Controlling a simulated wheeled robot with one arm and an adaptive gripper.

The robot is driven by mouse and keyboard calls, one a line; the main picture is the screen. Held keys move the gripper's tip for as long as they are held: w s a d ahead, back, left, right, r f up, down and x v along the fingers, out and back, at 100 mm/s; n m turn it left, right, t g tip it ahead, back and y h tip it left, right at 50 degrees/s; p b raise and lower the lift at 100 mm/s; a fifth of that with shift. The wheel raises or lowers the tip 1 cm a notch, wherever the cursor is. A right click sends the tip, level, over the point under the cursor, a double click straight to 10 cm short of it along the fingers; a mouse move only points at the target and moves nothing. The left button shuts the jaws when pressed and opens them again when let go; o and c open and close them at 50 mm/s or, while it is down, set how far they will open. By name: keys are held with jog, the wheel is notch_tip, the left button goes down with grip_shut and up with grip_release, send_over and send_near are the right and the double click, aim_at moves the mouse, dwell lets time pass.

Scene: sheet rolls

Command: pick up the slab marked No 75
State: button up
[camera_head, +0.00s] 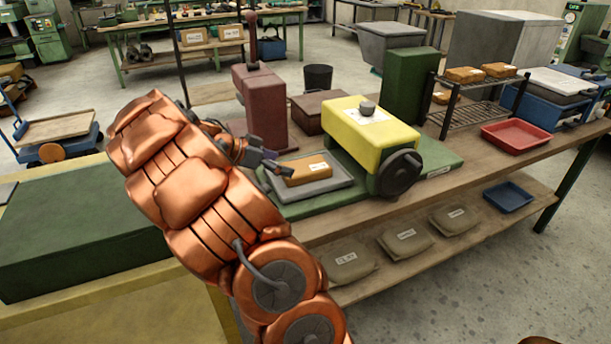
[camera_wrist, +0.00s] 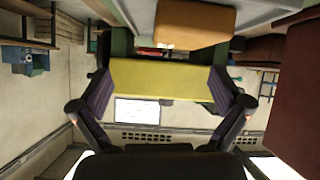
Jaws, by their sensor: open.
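An orange-brown slab (camera_head: 306,174) with a small white label lies on a grey tray (camera_head: 322,187) in front of the yellow machine. Its label is too small to read. In the wrist view the slab (camera_wrist: 195,22) is at the top, beyond my fingertips. My gripper (camera_head: 270,165) is open and empty, just left of the slab and close to it. In the wrist view my gripper (camera_wrist: 160,86) has its two fingers wide apart with the yellow machine behind them. Similar slabs (camera_head: 465,74) (camera_head: 498,70) lie on a black wire rack, and their labels are unreadable too.
The yellow machine (camera_head: 385,140) with a black handwheel stands right of the tray. A dark red column (camera_head: 262,110) stands behind my gripper. A red tray (camera_head: 516,137) is at the bench's right. Labelled sacks (camera_head: 407,240) lie on the lower shelf.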

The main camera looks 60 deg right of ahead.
aim_at(300, 167)
jog(key=shift+w+d+f+m+h, duration=0.15)
jog(key=shift+w+d+f+m, duration=0.15)
jog(key=shift+d+f, duration=0.25)
jog(key=shift+w+d+f+m+h, duration=0.15)
jog(key=shift+w+d+f+m, duration=0.2)
jog(key=shift+d, duration=0.25)
jog(key=shift+d+f, duration=0.2)
jog(key=shift+d, duration=0.3)
jog(key=shift+p+x, duration=0.9)
jog(key=shift+x, duration=2.75)
jog(key=shift+c, duration=0.4)
jog(key=c, duration=1.2)
